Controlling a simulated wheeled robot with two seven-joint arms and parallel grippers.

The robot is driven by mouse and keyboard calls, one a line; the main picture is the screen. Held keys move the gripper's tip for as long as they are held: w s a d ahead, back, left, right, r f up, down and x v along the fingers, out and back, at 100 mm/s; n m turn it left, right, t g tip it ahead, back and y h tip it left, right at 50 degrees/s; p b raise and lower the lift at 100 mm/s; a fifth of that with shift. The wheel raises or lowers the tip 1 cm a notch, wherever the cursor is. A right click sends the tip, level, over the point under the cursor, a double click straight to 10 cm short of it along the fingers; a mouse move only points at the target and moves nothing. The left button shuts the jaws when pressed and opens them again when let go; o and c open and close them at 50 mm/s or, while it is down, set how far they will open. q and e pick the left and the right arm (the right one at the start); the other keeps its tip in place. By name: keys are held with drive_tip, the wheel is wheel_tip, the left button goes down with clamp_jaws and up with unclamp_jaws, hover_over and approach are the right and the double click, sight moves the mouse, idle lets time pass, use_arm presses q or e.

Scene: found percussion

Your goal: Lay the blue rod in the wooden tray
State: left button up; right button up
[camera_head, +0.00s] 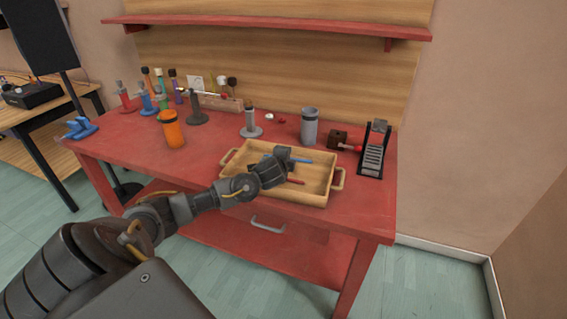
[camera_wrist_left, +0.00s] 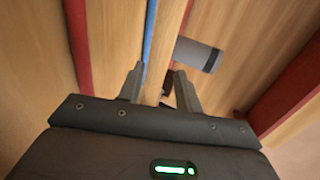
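The blue rod (camera_head: 301,161) lies in the wooden tray (camera_head: 313,203), close to its back wall, with its left part hidden by my left gripper in the head view. In the left wrist view the blue rod (camera_wrist_left: 150,36) runs along the tray's wooden wall and its near end comes up beside the left fingertip. My left gripper (camera_head: 287,156) is over the tray. Its fingers (camera_wrist_left: 160,80) are apart in the wrist view, with no rod clamped between them. My right gripper is not in view.
A red rod (camera_head: 296,181) lies in the tray in front of the blue one. A grey cup (camera_head: 309,127) stands behind the tray, an orange cup (camera_head: 172,130) to the left. A black stand (camera_head: 374,150) is at the right. The red table (camera_head: 345,214) is bare at front right.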

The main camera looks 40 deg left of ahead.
use_arm(q)
drive_tip(key=v, duration=0.5)
drive_tip(key=shift+s+b, duration=0.2)
drive_tip(key=shift+b, duration=0.15)
drive_tip(key=shift+s+d+r, duration=0.25)
drive_tip(key=shift+s+r, duration=0.05)
drive_tip(key=shift+s, duration=0.1)
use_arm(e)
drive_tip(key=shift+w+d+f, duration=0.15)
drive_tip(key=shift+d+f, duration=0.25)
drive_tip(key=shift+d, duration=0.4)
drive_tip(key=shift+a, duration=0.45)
